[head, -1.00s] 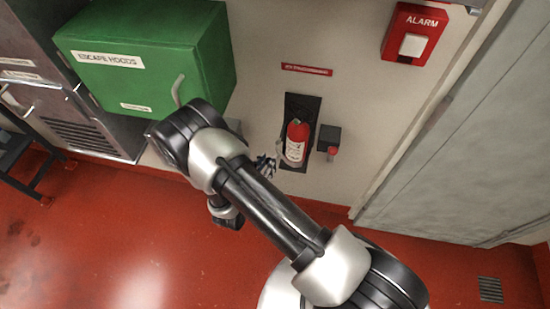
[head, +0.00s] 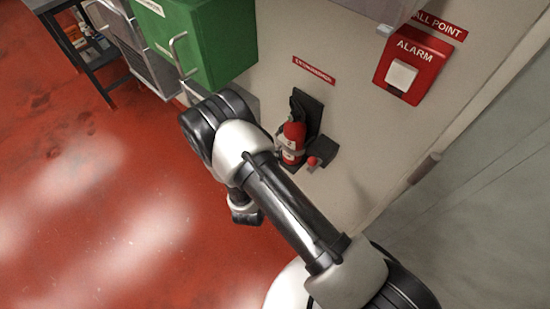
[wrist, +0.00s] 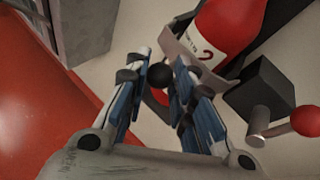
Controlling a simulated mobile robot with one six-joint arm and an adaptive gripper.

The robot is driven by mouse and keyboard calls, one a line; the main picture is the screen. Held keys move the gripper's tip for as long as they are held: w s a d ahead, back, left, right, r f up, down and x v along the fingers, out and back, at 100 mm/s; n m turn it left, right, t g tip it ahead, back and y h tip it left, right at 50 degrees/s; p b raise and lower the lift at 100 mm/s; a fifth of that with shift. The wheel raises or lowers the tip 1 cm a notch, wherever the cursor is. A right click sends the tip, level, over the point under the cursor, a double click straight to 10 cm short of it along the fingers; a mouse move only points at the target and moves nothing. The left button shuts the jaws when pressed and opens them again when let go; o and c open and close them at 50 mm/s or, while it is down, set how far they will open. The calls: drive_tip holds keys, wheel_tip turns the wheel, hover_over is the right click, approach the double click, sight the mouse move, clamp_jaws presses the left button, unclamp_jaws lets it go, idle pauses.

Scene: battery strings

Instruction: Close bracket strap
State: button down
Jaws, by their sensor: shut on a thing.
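A red fire extinguisher (head: 294,134) stands in a black wall bracket (head: 309,112). In the wrist view the extinguisher (wrist: 228,30) fills the top right, with a white label. A grey bracket strap (wrist: 205,62) lies along its lower side. A black round knob (wrist: 159,76) shows at the strap's left end, between my fingers. My gripper (wrist: 161,68), with blue-padded fingers, is shut on the strap at this knob; the exact contact is partly hidden. I cannot tell whether the strap is latched.
Right beside the extinguisher, a black box (wrist: 262,92) carries a lever with a red knob (wrist: 306,120). A green cabinet (head: 208,45) with a handle hangs at upper left. A red alarm box (head: 413,63) is on the wall. The red floor (head: 110,220) is clear.

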drive_tip(key=shift+d+r+y, duration=0.1)
drive_tip(key=shift+d+y, duration=0.05)
drive_tip(key=shift+y, duration=0.15)
drive_tip(key=c, duration=1.3)
unclamp_jaws()
drive_tip(key=shift+c, duration=0.2)
drive_tip(key=v, duration=1.2)
